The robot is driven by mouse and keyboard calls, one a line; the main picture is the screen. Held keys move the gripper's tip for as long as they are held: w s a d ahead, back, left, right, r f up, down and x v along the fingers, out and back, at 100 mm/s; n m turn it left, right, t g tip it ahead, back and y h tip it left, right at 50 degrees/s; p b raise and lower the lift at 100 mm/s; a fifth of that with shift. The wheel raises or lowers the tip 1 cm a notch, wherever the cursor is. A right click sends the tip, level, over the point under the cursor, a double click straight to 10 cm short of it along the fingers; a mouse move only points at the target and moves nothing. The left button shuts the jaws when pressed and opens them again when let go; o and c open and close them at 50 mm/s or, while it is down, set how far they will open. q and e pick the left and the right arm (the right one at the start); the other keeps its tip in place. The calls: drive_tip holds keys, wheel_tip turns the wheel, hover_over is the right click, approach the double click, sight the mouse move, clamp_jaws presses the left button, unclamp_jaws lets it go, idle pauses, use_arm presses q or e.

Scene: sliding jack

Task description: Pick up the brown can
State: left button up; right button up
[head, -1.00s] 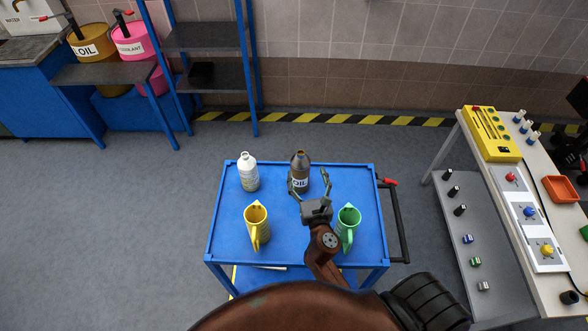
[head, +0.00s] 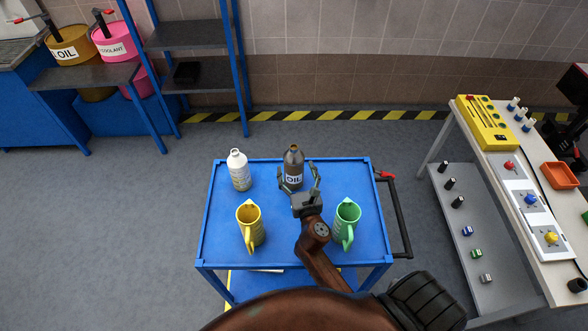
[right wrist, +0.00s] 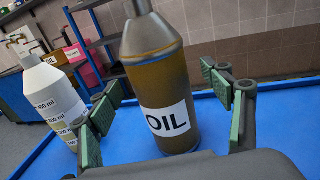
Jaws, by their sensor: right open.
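The brown can (head: 293,160), a bottle with a white OIL label, stands upright near the far edge of the blue cart. My right gripper (head: 304,182) is open just in front of it, with a finger toward each side of the can's lower part. In the right wrist view the can (right wrist: 159,85) stands beyond and between the open fingers of the gripper (right wrist: 165,115). I cannot tell if either finger touches it. My left gripper is in neither view.
On the blue cart (head: 225,220) stand a white bottle (head: 239,171) left of the can, a yellow jug (head: 250,224) and a green jug (head: 345,222) nearer me. My right arm passes between the jugs. A workbench (head: 520,200) stands at the right and a shelf rack (head: 190,35) behind.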

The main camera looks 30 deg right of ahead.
drive_tip(key=shift+x, duration=1.6)
drive_tip(key=shift+r, duration=0.15)
drive_tip(key=shift+c, duration=0.2)
drive_tip(key=shift+r, duration=0.1)
drive_tip(key=c, duration=1.8)
